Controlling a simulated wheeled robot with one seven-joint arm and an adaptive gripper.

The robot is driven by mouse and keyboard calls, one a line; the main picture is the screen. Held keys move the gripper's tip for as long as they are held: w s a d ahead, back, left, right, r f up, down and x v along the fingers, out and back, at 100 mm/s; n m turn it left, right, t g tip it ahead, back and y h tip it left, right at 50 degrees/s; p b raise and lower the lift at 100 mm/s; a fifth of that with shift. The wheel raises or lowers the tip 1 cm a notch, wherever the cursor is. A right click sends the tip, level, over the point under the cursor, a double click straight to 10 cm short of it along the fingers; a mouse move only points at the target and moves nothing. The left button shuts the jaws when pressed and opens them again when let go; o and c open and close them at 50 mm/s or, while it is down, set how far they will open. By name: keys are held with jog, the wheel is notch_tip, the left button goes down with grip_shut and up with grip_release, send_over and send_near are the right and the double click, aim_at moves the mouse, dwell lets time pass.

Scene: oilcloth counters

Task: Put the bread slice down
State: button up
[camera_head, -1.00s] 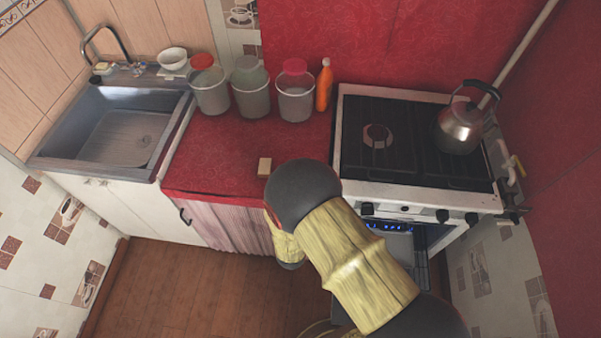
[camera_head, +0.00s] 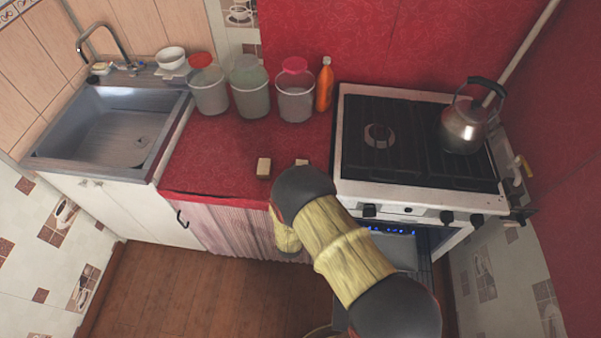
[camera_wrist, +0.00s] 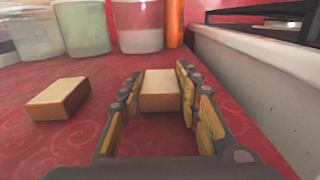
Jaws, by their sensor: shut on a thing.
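A tan bread slice (camera_wrist: 161,91) sits between the two fingers of my gripper (camera_wrist: 159,84) in the wrist view, and the gripper is shut on it. The slice is low over or on the red counter; I cannot tell whether it touches. In the head view a small part of this slice (camera_head: 302,162) shows past my arm, which hides the gripper. A second, similar tan block (camera_wrist: 57,99) lies on the counter to the left, apart from the gripper; it also shows in the head view (camera_head: 263,168).
Several lidded containers stand at the back of the red counter (camera_head: 215,160), with an orange bottle (camera_head: 324,84) beside them. The stove (camera_head: 415,190) with a kettle (camera_head: 466,125) borders the counter on the right, the sink (camera_head: 105,135) on the left. The counter's left part is clear.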

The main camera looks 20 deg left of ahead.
jog(key=shift+f, duration=0.2)
jog(key=o, duration=0.9)
jog(key=shift+o, duration=0.2)
jog(key=shift+r, duration=0.1)
jog(key=v, duration=0.2)
jog(key=p+v, duration=0.1)
jog(key=v, duration=0.4)
jog(key=shift+s+r+p, duration=0.35)
jog(key=shift+s+r, duration=0.05)
notch_tip(320, 180, up, 7)
jog(key=p, duration=0.1)
jog(key=shift+p, duration=0.35)
jog(key=shift+w+r, duration=0.1)
jog(key=shift+w, duration=0.05)
